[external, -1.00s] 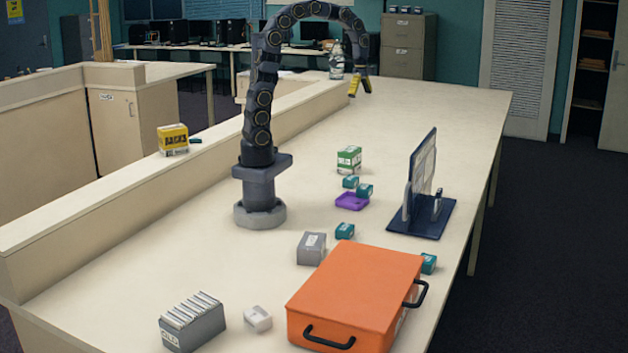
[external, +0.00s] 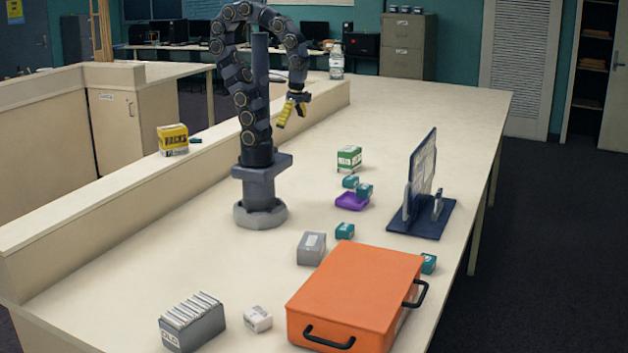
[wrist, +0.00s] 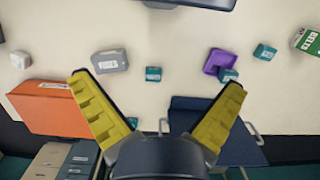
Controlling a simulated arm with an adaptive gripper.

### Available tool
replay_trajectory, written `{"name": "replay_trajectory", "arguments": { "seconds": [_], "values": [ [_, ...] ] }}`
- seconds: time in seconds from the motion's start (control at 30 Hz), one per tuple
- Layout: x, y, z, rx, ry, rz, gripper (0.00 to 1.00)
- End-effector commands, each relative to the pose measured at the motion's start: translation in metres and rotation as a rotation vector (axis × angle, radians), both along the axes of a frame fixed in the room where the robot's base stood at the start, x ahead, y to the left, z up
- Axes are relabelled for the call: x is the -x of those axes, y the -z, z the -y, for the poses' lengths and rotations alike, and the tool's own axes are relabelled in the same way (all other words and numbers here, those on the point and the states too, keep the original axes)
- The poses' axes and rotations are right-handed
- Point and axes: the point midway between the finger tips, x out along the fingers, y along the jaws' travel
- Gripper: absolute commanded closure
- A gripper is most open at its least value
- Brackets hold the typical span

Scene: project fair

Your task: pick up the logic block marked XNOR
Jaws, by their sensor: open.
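Several small teal blocks with pale labels lie on the long table; their labels are too small to read, so I cannot tell which is XNOR. One teal block (external: 345,231) lies near the grey box and shows between my fingers in the wrist view (wrist: 153,74). Another (external: 364,190) sits at the purple tray (external: 350,201). A third (external: 350,181) lies just behind it, and one more (external: 428,263) is partly hidden by the orange case. My gripper (external: 293,110) is open and empty, high above the table, its yellow fingers pointing down.
The orange case (external: 355,290) stands at the front, beside a grey box (external: 311,249). A dark blue stand (external: 420,190) rises upright at the right. A green-and-white box (external: 349,159) stands behind the teal blocks.

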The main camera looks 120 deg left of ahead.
Motion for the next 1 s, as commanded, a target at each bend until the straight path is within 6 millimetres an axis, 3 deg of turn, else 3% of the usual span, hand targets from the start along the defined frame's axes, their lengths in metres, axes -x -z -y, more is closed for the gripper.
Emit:
{"name": "replay_trajectory", "arguments": {
  "seconds": [0.27, 0.3, 0.33, 0.67, 0.77, 0.87, 1.0],
  "values": [
    [0.0, 0.0, 0.0, 0.001, 0.001, -0.001, 0.0],
    [0.0, 0.0, 0.0, 0.001, 0.001, -0.001, 0.17],
    [0.0, 0.0, 0.0, 0.001, 0.001, -0.001, 0.18],
    [-0.004, 0.001, -0.001, 0.004, -0.014, 0.001, 0.18],
    [-0.02, 0.009, -0.005, 0.015, -0.079, 0.02, 0.18],
    [-0.051, 0.025, -0.018, 0.031, -0.211, 0.066, 0.18],
    [-0.101, 0.059, -0.061, 0.031, -0.464, 0.162, 0.18]
  ]
}}
